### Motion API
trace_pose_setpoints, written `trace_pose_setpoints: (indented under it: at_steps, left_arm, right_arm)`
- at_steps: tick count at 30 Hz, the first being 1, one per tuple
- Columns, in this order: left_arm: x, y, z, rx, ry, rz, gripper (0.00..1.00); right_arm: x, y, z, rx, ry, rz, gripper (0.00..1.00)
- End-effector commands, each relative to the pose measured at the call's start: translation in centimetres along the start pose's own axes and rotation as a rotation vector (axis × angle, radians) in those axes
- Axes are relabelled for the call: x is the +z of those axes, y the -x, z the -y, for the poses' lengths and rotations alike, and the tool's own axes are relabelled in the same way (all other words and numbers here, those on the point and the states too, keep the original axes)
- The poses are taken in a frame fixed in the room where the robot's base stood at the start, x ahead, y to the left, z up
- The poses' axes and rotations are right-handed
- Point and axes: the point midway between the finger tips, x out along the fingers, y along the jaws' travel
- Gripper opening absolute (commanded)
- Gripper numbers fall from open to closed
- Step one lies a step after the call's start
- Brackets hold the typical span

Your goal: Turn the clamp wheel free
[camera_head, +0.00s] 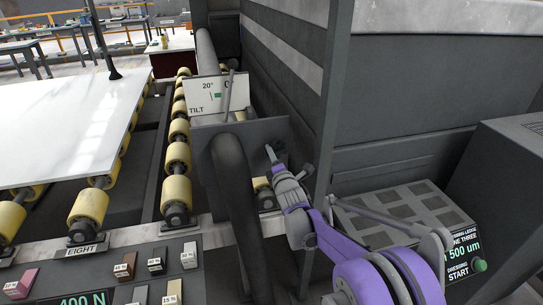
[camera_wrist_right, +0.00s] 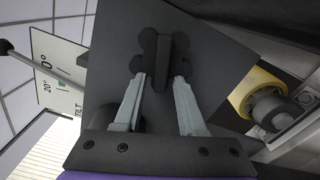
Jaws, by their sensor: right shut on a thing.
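The clamp wheel (camera_wrist_right: 160,50) is a dark lobed knob with a raised bar across its middle, on a dark plate (camera_wrist_right: 215,45) in the right wrist view. My right gripper (camera_wrist_right: 160,79) has its two grey fingertips at the wheel's lower lobes, one on each side, shut on it. In the head view my right gripper (camera_head: 271,156) reaches the right part of the dark plate (camera_head: 270,132), and the wheel is hidden there. A white TILT scale (camera_head: 217,95) marked 20° and 0, with a green mark, stands behind the plate. My left gripper is not in view.
A thick dark bar (camera_head: 233,175) stands just left of my right gripper. A grey post (camera_head: 332,100) rises close on its right. Yellow rollers (camera_head: 177,160) and a white slab (camera_head: 70,125) lie to the left. A green-buttoned dressing box (camera_head: 480,266) is at the right.

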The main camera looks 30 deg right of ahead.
Motion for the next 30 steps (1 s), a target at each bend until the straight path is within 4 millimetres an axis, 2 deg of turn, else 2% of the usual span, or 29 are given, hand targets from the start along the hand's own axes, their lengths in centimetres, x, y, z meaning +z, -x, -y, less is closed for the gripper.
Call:
trace_pose_setpoints:
  at_steps: [7,8,9,16,20,30]
  left_arm:
    - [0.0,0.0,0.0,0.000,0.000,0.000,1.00]
    - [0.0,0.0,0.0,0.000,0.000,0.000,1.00]
    - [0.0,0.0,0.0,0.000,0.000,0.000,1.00]
    - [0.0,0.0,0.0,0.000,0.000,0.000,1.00]
    - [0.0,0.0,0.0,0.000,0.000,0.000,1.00]
    - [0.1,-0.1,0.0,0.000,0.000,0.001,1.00]
  right_arm:
    - [0.0,0.0,0.0,-0.001,-0.001,0.000,0.00]
    - [0.0,0.0,0.0,-0.001,-0.001,0.000,0.43]
    - [0.0,0.0,0.0,-0.001,-0.001,0.000,0.46]
    - [0.0,0.1,0.0,0.000,-0.001,0.000,0.46]
    - [0.0,1.0,0.0,0.000,-0.002,0.000,0.46]
    - [0.1,7.6,0.0,-0.001,-0.001,0.001,0.46]
